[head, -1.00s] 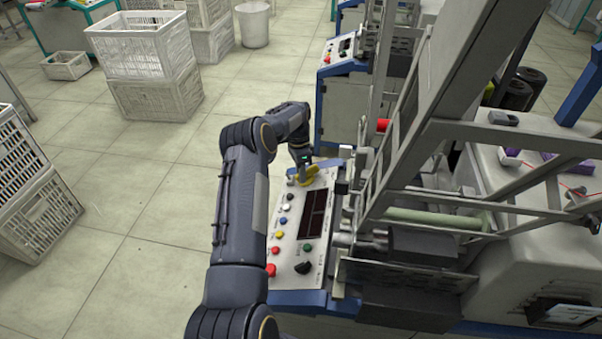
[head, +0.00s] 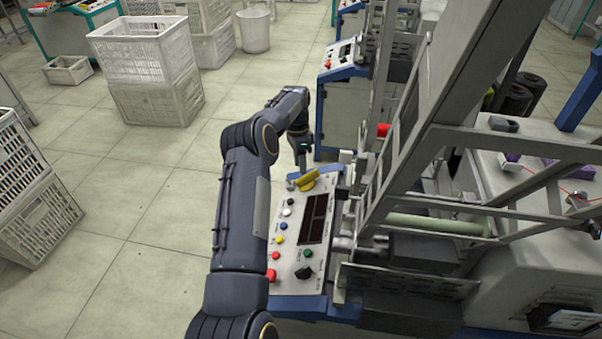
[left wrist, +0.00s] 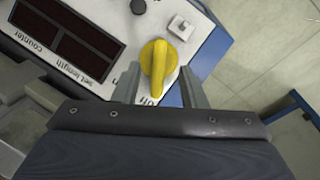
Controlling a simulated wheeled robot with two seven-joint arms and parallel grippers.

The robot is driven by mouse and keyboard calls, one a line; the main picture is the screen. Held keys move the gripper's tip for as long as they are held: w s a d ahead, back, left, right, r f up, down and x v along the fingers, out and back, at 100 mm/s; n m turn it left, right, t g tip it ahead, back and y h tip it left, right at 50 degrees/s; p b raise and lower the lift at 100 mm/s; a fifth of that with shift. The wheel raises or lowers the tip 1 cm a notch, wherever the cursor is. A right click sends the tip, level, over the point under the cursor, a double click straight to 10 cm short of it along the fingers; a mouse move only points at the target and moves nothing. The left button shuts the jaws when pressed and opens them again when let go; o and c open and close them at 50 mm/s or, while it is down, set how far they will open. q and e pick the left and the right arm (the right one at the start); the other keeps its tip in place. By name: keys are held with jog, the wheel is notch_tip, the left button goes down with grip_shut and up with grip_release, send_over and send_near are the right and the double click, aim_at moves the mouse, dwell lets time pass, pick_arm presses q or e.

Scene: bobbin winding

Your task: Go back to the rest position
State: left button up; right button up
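My left gripper (head: 302,164) is just above the far end of the control panel (head: 285,262), over the yellow rotary knob (head: 307,181). In the left wrist view its two fingers (left wrist: 159,90) are spread apart, with the yellow knob (left wrist: 157,62) showing beyond the gap between them. Nothing is held. The knob sits on the panel, next to a small grey switch (left wrist: 181,28) and the dark counter displays (left wrist: 68,36). My right gripper is in neither view.
The winding machine's metal frame (head: 410,165) rises close to the right of the panel. White crates (head: 150,90) stand on the floor at the back left, and another stack (head: 35,200) stands at the left edge. The floor left of my arm is clear.

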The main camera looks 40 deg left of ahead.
pick_arm(q)
jog(key=shift+v, duration=0.9)
jog(key=s+d+r+n+t+p, duration=0.1)
jog(key=s+d+r, duration=0.25)
jog(key=r, duration=0.45)
jog(key=s+d+r+n+t+p, duration=0.1)
jog(key=s+d+r, duration=0.2)
jog(key=d+r, duration=0.3)
jog(key=s+d+r+n+t+p, duration=0.1)
jog(key=s+d+r, duration=0.25)
jog(key=r, duration=0.55)
jog(key=s+d+r+n+t+p, duration=0.2)
jog(key=s+d+r+n, duration=0.15)
jog(key=s+d, duration=0.75)
jog(key=s+d+f+n+t+h, duration=0.1)
jog(key=s+d+f, duration=0.1)
jog(key=s, duration=0.4)
jog(key=s+d+f+n+t+p, duration=0.1)
jog(key=s+d+f, duration=0.1)
jog(key=s, duration=0.4)
jog(key=shift+d+f+h, duration=0.2)
jog(key=shift+d+h, duration=0.1)
jog(key=shift+h, duration=0.1)
